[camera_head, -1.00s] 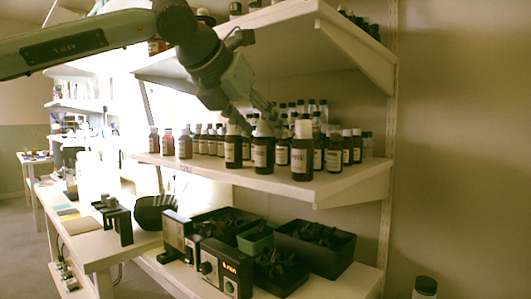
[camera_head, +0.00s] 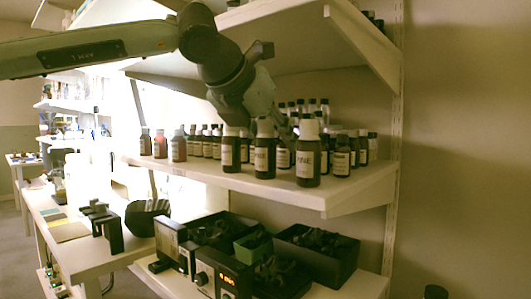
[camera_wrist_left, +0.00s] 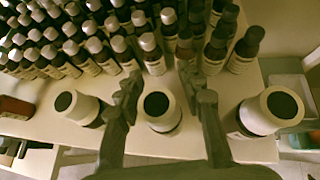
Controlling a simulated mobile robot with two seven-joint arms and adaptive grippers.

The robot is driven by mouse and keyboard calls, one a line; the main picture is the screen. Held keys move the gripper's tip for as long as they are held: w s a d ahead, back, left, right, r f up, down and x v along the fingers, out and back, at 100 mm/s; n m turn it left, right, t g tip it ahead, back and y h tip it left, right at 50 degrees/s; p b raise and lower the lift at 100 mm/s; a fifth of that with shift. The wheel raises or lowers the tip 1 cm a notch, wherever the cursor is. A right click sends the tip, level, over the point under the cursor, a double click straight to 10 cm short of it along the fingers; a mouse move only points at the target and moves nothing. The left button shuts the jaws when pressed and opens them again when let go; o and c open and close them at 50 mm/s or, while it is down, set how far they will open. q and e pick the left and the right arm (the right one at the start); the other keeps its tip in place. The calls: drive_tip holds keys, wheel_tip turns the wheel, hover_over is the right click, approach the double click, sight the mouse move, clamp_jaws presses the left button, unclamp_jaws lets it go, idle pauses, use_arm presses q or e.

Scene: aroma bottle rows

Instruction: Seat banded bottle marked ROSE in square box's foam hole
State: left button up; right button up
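Three larger bottles with pale caps stand at the front shelf edge: a left one (camera_head: 231,152), a middle one (camera_head: 264,155) and a right one (camera_head: 308,162), whose label seems to read PINE. I cannot read ROSE or make out a band on any bottle. My left gripper (camera_wrist_left: 160,88) is open, its fingers either side of the middle bottle (camera_wrist_left: 161,110) in the left wrist view, with gaps showing. In the head view it hangs over the front row, its fingertips partly hidden. My right gripper is not in view. No square box with a foam hole is identifiable.
Rows of smaller dark bottles (camera_wrist_left: 95,45) crowd the shelf behind. An upper shelf (camera_head: 290,40) overhangs the arm. Below are dark bins (camera_head: 318,255), a small green bin (camera_head: 253,245) and a device with a lit display (camera_head: 222,275).

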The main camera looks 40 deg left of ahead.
use_arm(q)
drive_tip(key=c, duration=0.7)
clamp_jaws()
drive_tip(key=shift+f, duration=0.15)
